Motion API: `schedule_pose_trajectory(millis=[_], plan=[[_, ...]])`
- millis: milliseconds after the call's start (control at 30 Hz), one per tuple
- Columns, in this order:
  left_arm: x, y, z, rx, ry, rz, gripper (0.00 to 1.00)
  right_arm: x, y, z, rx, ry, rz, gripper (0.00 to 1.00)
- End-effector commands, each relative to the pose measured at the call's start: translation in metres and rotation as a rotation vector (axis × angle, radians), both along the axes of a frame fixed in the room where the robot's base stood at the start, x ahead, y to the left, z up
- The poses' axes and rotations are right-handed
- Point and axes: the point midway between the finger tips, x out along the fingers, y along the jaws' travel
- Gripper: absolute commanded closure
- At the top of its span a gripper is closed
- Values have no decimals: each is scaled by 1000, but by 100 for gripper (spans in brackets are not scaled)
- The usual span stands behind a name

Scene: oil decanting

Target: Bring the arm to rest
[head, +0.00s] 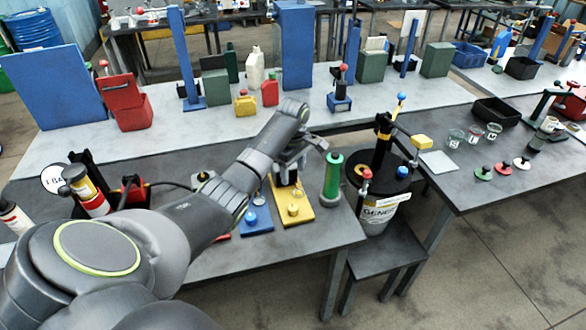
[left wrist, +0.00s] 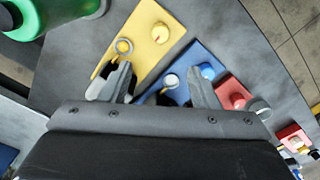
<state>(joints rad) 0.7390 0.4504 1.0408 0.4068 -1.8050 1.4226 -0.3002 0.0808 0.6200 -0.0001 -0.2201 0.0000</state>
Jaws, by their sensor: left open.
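My left arm reaches in from the left in the head view. My left gripper (head: 294,160) hangs over the grey table, near the far end of a yellow plate (head: 292,207). The left wrist view shows my left gripper (left wrist: 160,85) with its two fingers apart and nothing between them. Below the fingers lie the yellow plate (left wrist: 145,50), a blue plate (left wrist: 187,72) and a red plate (left wrist: 237,95), each with a knob. My right gripper is not in view.
A green cylinder (head: 332,180) stands right of the gripper. A black-topped drum (head: 378,210) with a pump sits on a low stand further right. A right-hand table (head: 500,195) holds beakers and a black tray (head: 496,111).

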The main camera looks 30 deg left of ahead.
Motion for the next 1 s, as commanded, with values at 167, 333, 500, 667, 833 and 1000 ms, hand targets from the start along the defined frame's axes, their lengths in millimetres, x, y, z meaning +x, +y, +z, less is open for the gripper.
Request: schedule_pose_trajectory(millis=[167, 333, 500, 667, 833, 1000], plan=[[0, 0, 11, 0, 0, -1, 44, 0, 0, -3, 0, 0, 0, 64], [-1, 0, 13, -1, 2, -1, 44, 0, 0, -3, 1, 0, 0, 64], [-1, 0, 13, 0, 1, -1, 44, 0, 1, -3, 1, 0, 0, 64], [0, 0, 13, 0, 1, -1, 44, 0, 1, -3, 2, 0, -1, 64], [-8, -3, 1, 7, -2, -42, 44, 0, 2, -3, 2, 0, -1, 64], [-45, -13, -41, 39, -18, -232, 44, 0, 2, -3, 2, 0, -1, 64]])
